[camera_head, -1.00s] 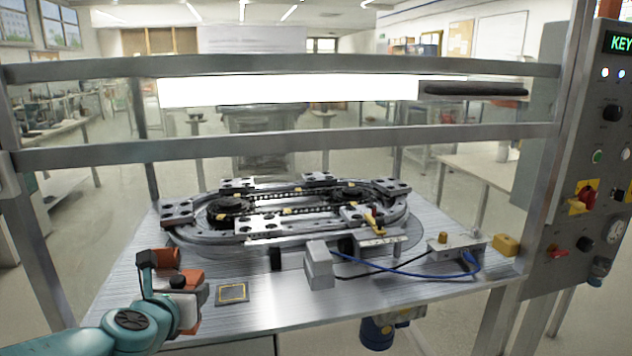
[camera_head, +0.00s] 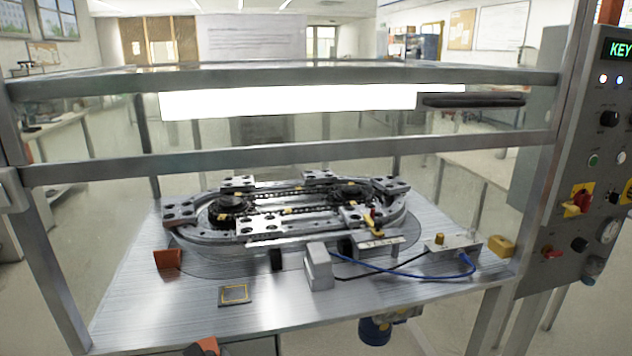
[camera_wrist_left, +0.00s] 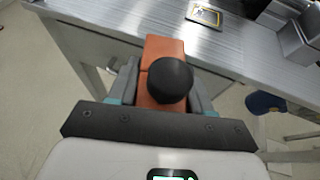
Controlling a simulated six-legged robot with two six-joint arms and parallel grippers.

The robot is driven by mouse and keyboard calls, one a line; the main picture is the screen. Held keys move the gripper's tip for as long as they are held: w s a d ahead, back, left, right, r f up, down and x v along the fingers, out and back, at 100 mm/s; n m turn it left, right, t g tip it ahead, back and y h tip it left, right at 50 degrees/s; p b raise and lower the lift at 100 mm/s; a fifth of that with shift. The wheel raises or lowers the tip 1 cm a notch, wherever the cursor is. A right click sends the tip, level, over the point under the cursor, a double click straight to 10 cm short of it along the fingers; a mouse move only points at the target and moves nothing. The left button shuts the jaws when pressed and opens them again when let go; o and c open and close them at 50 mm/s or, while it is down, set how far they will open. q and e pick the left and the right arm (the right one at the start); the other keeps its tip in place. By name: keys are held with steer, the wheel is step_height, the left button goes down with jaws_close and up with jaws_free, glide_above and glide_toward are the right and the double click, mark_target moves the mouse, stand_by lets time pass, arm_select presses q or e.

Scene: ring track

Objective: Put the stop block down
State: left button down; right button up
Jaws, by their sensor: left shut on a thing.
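The stop block seems to be the orange block with a round black knob (camera_wrist_left: 155,55) in the left wrist view. My left gripper (camera_wrist_left: 163,85) is shut on it, with grey fingers on both sides; the knob hides part of the block. The block hangs in front of the table edge. In the head view only an orange tip of it (camera_head: 208,345) shows at the bottom edge. A dark square plate with a yellow outline (camera_head: 234,303) lies flat on the table, beyond the block. My right gripper is in neither view.
A metal table (camera_head: 130,310) carries an oval ring track (camera_head: 290,243). A brown-orange bracket (camera_head: 167,258) stands left of the track's front. A grey block (camera_head: 319,270), cables and a switch box (camera_head: 453,245) stand to the right. Metal rails (camera_head: 280,150) cross above. The front left table is bare.

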arm_select(q)
steer(key=s+r+n+g+y+p, duration=0.3)
steer(key=s+n+y+p, duration=0.25)
steer(key=p, duration=0.55)
step_height(320, 180, down, 6)
steer(key=s, duration=0.2)
steer(key=shift+s+a+g+p, duration=0.2)
steer(key=shift+s+g+p, duration=0.1)
steer(key=shift+s+p, duration=0.1)
